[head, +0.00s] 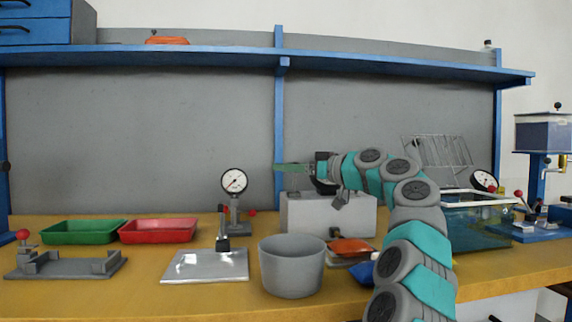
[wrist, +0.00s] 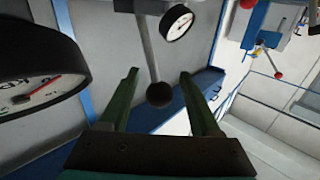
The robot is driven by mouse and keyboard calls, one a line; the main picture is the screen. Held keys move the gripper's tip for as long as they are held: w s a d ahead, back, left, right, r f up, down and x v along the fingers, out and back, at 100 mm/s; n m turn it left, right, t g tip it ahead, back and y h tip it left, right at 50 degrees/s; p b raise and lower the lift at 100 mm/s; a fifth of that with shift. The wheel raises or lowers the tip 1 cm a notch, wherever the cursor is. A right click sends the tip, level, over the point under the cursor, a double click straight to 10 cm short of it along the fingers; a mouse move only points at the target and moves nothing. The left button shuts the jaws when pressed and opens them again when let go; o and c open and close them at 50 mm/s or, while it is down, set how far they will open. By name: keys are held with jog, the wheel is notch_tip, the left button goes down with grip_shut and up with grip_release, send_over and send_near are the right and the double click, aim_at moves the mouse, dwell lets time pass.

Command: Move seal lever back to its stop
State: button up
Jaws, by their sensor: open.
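In the wrist view a grey rod lever with a dark ball knob (wrist: 159,95) shows between my two green fingers. I take it for the seal lever, though I cannot tell whether the fingers touch it. My gripper (wrist: 159,73) is open. In the head view my gripper (head: 281,168) is raised above the bench, pointing left, just right of a dial gauge (head: 234,181). I cannot make out the lever clearly in the head view.
A grey block (head: 300,216) stands below my gripper. A grey bucket (head: 291,268), a silver plate (head: 205,267), a red tray (head: 159,230) and a green tray (head: 84,232) are on the bench. A water tank (head: 475,219) stands right of my arm. A shelf (head: 400,62) runs above.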

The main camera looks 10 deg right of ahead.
jog(key=shift+w+a, duration=0.4)
jog(key=shift+w, duration=0.05)
grip_shut()
dwell(0.3)
dwell(0.9)
